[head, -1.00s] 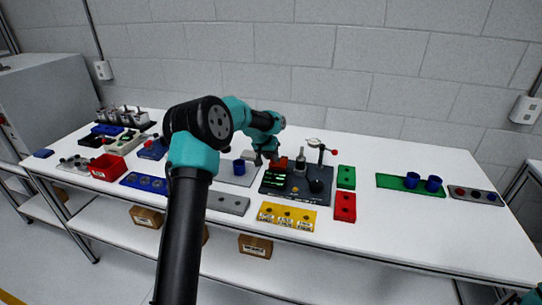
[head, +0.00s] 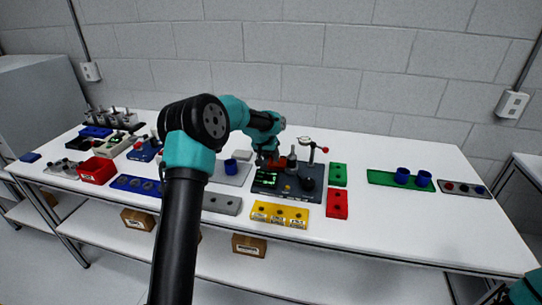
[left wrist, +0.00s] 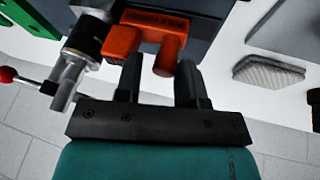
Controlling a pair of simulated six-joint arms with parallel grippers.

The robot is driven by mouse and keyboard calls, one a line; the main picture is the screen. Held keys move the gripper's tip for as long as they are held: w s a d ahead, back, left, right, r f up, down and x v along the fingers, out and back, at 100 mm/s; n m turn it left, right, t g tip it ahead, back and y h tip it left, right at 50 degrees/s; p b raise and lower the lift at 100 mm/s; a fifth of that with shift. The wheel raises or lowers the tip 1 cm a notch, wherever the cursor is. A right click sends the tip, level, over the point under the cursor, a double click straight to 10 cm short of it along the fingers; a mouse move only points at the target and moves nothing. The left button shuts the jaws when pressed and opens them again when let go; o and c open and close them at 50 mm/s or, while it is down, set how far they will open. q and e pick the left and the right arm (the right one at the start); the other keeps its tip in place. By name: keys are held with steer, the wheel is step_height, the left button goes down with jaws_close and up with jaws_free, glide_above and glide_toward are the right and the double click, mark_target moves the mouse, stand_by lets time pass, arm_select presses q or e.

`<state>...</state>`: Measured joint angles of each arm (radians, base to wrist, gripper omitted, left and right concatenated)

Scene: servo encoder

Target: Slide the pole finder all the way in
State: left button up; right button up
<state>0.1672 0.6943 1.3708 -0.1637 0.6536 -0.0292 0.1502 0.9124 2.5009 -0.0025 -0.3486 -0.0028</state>
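The pole finder appears to be the orange-red part (left wrist: 168,52) on the dark fixture (head: 262,187); its label is unreadable. In the left wrist view, an orange peg sticks out from its block towards my left gripper (left wrist: 160,66). The fingers are apart, one on each side of the peg's end. A gap shows on the left finger's side; I cannot tell if the right finger touches. In the head view my left gripper (head: 268,160) is at the fixture's back edge and partly hides the part.
A metal cylinder (left wrist: 88,35) stands close beside the orange part. A red-knobbed lever (head: 312,150) rises at the fixture's back right. Green and red blocks (head: 337,203) and a yellow tray (head: 279,214) sit close by. The table between these and the green plate (head: 383,178) is clear.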

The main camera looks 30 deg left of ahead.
arm_select(q)
steer(key=v, duration=1.7)
